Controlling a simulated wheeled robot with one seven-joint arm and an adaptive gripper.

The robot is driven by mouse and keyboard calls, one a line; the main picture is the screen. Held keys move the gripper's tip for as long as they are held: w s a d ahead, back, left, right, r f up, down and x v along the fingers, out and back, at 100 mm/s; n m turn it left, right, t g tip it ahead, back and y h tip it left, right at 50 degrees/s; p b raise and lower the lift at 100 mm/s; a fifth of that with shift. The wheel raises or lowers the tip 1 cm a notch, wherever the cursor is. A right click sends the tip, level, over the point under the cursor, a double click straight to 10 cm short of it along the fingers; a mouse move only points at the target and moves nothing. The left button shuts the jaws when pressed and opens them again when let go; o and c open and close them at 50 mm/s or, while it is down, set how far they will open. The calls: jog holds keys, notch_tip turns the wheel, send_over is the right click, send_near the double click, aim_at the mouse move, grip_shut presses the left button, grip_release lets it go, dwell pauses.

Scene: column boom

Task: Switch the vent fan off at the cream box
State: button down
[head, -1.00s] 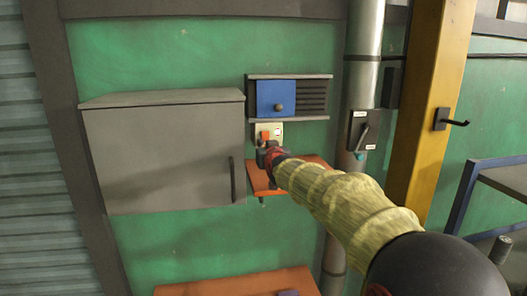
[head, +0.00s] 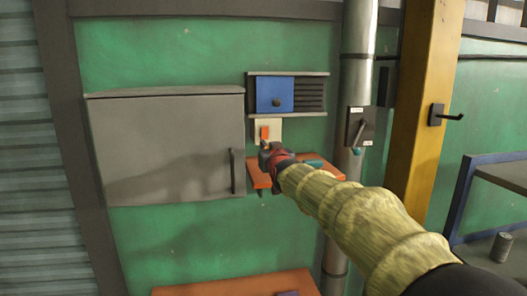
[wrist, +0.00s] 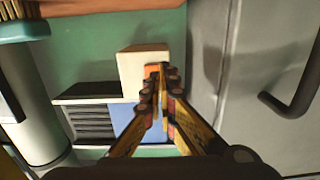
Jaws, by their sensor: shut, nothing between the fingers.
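The cream box (head: 268,125) is fixed to the green wall below a blue-doored vent unit. An orange switch piece (head: 265,133) stands on its front. My gripper (head: 267,148) is shut and empty, just below and in front of the box in the head view. In the wrist view, the cream box (wrist: 140,65) lies just beyond my fingertips (wrist: 160,82). The fingers overlap the orange piece there and partly hide it; I cannot tell whether they touch it. The vent unit's blue door (head: 274,96) has a dark knob, with dark slats beside it.
A grey cabinet (head: 165,150) with a dark handle is left of the box. An orange shelf (head: 322,166) juts out below it. A grey pipe (head: 357,60) carrying a dark lever switch (head: 359,126) and a yellow post (head: 425,95) with a hook stand to the right.

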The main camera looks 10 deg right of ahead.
jog(key=shift+s+d+f, duration=0.1)
jog(key=shift+s+f, duration=0.25)
jog(key=shift+f, duration=0.2)
jog(key=s+b, duration=0.1)
jog(key=s, duration=0.5)
jog(key=shift+s+f, duration=0.2)
jog(key=shift+f, duration=0.2)
jog(key=shift+w, duration=0.1)
jog(key=s+a+f+g+b, duration=0.1)
jog(key=s+f+g, duration=0.25)
jog(key=f, duration=0.55)
jog(key=s+a+f+g, duration=0.1)
jog(key=s+f+g, duration=0.25)
jog(key=f, duration=0.45)
jog(key=s+d+f+g+b, duration=0.1)
jog(key=s+f+b, duration=0.3)
jog(key=s+f, duration=0.4)
jog(key=s+d+f+g+b, duration=0.1)
jog(key=s+f+b, duration=0.4)
jog(key=s, duration=1.2)
jog(key=s+d+f+g+b, duration=0.1)
jog(key=s+f+b, duration=0.4)
jog(key=s+f, duration=0.7)
jog(key=shift+s+d+f+g, duration=0.2)
jog(key=shift+s+f+g, duration=0.15)
jog(key=shift+f+g, duration=0.4)
